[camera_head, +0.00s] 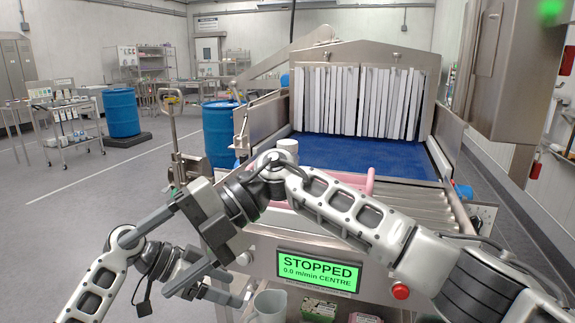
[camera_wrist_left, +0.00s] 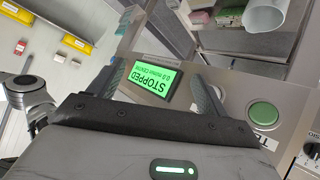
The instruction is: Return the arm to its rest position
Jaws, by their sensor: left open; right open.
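In the head view my left arm comes in from the lower left. Its gripper (camera_head: 244,281) is in front of the conveyor, left of the green STOPPED display (camera_head: 318,271). In the left wrist view the fingers of this gripper (camera_wrist_left: 158,78) are spread with nothing between them, and the display shows upside down beyond them. My right arm reaches in from the lower right, bends in front of the conveyor and crosses to the left. Its gripper (camera_head: 147,265) points down and left, open and empty, close to my left forearm in the picture.
The conveyor has a blue belt (camera_head: 365,155), white strip curtain (camera_head: 361,100) and rollers. A pink object (camera_head: 369,180) is partly hidden behind my right arm. A grey jug (camera_head: 270,305) and small boxes (camera_head: 320,308) sit below the display. A red button (camera_head: 400,291) is right of it. Open floor lies left.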

